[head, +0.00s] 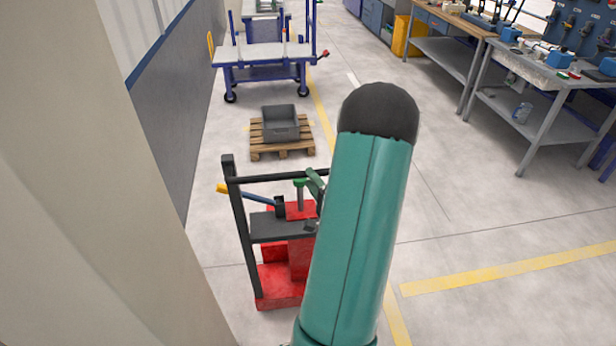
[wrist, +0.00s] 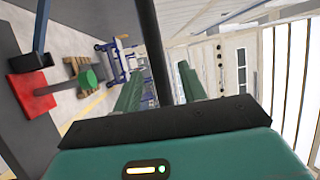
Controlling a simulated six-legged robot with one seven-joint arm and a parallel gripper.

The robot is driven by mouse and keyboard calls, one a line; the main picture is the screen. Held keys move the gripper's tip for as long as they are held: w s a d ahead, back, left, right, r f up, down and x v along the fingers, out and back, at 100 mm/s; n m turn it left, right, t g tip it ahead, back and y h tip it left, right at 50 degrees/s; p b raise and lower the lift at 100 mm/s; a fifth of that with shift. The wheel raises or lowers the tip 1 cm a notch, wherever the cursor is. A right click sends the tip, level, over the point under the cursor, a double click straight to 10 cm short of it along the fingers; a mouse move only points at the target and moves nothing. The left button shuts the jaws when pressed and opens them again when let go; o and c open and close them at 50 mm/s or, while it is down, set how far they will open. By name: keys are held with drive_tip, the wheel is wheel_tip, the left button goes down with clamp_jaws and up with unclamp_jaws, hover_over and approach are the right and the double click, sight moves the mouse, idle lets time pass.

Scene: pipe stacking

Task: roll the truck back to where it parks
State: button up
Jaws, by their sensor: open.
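The truck, a red-based cart with a dark upright frame (head: 242,215), stands on the floor left of my teal arm in the head view. Its dark top bar (head: 272,178) runs behind the arm. In the wrist view my gripper (wrist: 158,84) is open, with a green finger on each side of a dark bar (wrist: 152,35), which looks like the truck's top bar. I cannot tell whether the fingers touch it. The head view shows little of my gripper behind the arm. The truck carries a green-topped post, also in the wrist view (wrist: 88,78), and a blue-handled tool (head: 250,196).
A wooden pallet (head: 282,149) with a grey bin (head: 281,123) lies beyond the truck. A blue wheeled table (head: 265,55) stands farther back. A wall (head: 165,120) runs along the left, workbenches (head: 540,75) on the right. Yellow floor lines (head: 500,271) mark the open floor at right.

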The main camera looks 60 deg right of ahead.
drive_tip(key=v, duration=1.1)
drive_tip(key=shift+w, duration=0.1)
drive_tip(key=w+a+r+n+g+y, duration=0.35)
drive_tip(key=w+a+n+y, duration=0.3)
drive_tip(key=a+y, duration=0.45)
drive_tip(key=w+a+r+n+g+y, duration=0.2)
drive_tip(key=w+a+r+n+y, duration=0.45)
drive_tip(key=a, duration=0.65)
drive_tip(key=s+a+n+g, duration=0.4)
drive_tip(key=a+n+g, duration=0.2)
drive_tip(key=a+g, duration=0.6)
wheel_tip(320, 180, up, 8)
drive_tip(key=a+n+t+h, duration=0.1)
drive_tip(key=n+t+h, duration=0.2)
drive_tip(key=t+h, duration=0.2)
drive_tip(key=h, duration=0.3)
drive_tip(key=shift+s+a+h, duration=0.25)
drive_tip(key=shift+a+h, duration=0.1)
drive_tip(key=shift+a, duration=0.05)
